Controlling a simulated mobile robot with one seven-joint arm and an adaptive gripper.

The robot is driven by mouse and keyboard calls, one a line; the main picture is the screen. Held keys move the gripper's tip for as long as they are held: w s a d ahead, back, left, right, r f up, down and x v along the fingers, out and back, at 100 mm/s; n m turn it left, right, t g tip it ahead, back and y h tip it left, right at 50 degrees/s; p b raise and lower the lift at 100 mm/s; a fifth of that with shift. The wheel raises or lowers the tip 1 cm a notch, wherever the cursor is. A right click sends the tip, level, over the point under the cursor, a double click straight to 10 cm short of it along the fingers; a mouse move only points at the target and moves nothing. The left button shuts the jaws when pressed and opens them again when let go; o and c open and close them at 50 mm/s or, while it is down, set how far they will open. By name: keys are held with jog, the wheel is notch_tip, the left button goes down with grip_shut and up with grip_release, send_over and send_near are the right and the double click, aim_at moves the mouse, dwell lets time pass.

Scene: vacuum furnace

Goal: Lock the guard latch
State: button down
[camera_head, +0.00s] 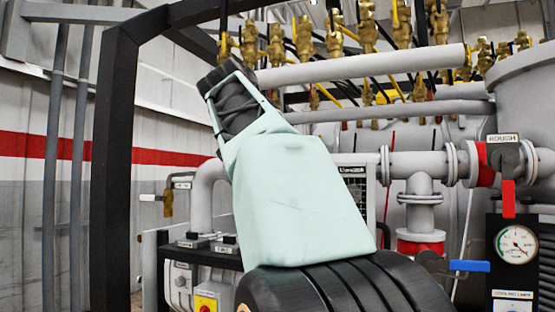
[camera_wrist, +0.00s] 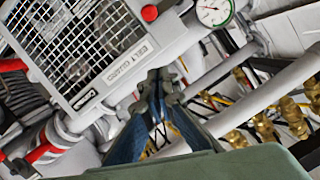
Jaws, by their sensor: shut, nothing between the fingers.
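I cannot tell which part is the guard latch. My gripper (camera_wrist: 160,78) is shut and empty, its tips near the guard's lower right edge; contact cannot be told. In the head view, part of a mesh panel (camera_head: 353,185) shows behind my pale green arm link, and my gripper is hidden.
Brass valves (camera_head: 305,38) line the pipes above. A pressure gauge (camera_head: 517,243) and a blue-handled valve (camera_head: 469,266) are at the right. Grey pipes (camera_wrist: 262,105) and brass fittings crowd the right of the wrist view. A black frame post (camera_head: 115,150) stands at the left.

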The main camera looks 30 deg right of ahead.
jog(key=shift+v, duration=2.35)
jog(key=shift+s+d+f, duration=0.1)
jog(key=shift+f, duration=0.05)
